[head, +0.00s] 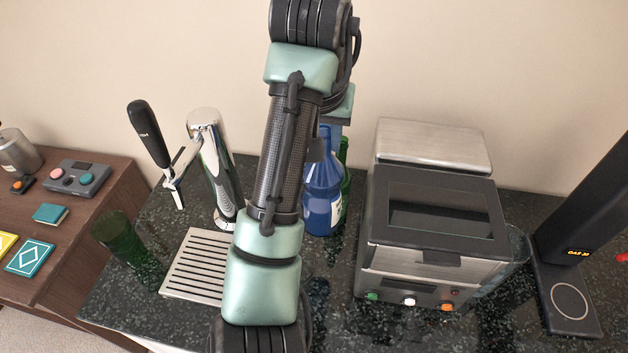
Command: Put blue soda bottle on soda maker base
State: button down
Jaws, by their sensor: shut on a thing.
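The blue soda bottle (322,200) stands upright at the back of the dark counter, partly hidden behind my arm. My gripper (327,147) is at its neck and shut on it; the fingertips are mostly hidden by my arm and the bottle. I cannot tell whether the bottle's bottom touches the counter. The soda maker (590,215) is a tall, dark, leaning machine at the far right. Its flat black base (568,318) has a pale ring marked on it, and nothing stands on that ring.
A grey-black oven-like appliance (432,225) stands between the bottle and the soda maker, with a glass (518,247) at its right side. A green bottle (345,180) is close behind the blue one. A chrome tap (213,165), drip tray (195,267) and green glass (121,240) stand left.

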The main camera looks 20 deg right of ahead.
aim_at(321, 209)
notch_tip(321, 209, down, 17)
jog(key=shift+f+p, duration=0.1)
jog(key=shift+p, duration=1)
jog(key=c, duration=1)
grip_release()
jog(key=shift+s+f, duration=0.1)
jog(key=shift+f, duration=0.2)
jog(key=o, duration=0.4)
